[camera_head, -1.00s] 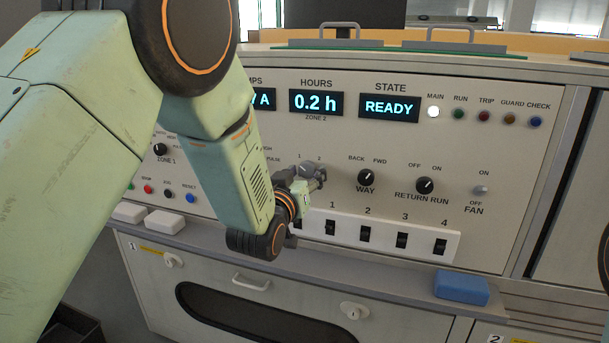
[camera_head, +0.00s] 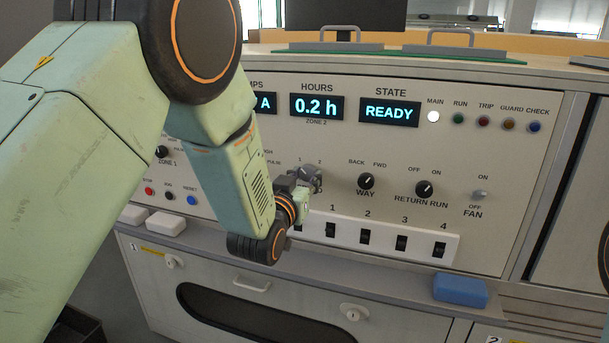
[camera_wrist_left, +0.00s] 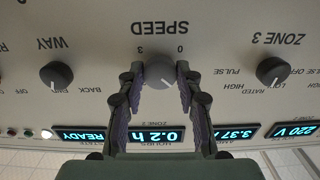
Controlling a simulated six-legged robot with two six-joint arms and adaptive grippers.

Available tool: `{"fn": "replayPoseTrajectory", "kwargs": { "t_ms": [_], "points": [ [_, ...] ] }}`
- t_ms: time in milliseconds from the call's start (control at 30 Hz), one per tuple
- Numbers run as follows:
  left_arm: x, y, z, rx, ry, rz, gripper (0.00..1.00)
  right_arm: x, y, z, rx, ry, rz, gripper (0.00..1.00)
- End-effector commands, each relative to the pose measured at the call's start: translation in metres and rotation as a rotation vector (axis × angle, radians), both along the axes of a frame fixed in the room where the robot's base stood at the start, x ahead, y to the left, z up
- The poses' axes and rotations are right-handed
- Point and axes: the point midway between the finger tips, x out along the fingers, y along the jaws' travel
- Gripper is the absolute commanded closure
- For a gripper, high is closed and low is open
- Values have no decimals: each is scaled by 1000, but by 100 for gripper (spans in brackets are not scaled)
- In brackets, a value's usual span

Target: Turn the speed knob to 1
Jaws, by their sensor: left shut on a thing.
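The speed knob (camera_wrist_left: 160,72) is a round grey knob under the SPEED label, which appears upside down in the left wrist view. Its white pointer mark slants down and to the right there. My left gripper (camera_wrist_left: 155,76) has a finger on each side of the knob and is shut on it. In the head view, my left gripper (camera_head: 312,180) is at the panel, below the small 1 and 2 marks, and mostly hides the knob. My right gripper is not in view.
The WAY knob (camera_head: 366,181) and RETURN RUN knob (camera_head: 424,188) are to the right. A white strip of numbered switches (camera_head: 384,238) lies just below the gripper. The ZONE 3 knob (camera_wrist_left: 273,71) is beside it in the wrist view. A blue block (camera_head: 460,289) rests on the ledge.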

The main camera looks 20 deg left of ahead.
Motion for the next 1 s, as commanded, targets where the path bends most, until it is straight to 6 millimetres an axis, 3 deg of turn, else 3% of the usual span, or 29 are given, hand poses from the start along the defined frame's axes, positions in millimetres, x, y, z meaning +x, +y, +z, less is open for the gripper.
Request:
{"fn": "replayPoseTrajectory", "kwargs": {
  "t_ms": [233,267,500,833,1000],
  "points": [
    [0,0,1,0,-3,0,97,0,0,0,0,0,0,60],
    [0,0,1,0,-3,0,63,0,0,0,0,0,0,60],
    [0,0,0,-1,-2,0,43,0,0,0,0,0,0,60],
    [-1,0,0,-1,-1,0,42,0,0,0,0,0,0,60],
    [-17,1,0,-1,0,0,42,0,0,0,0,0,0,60]
  ]
}}
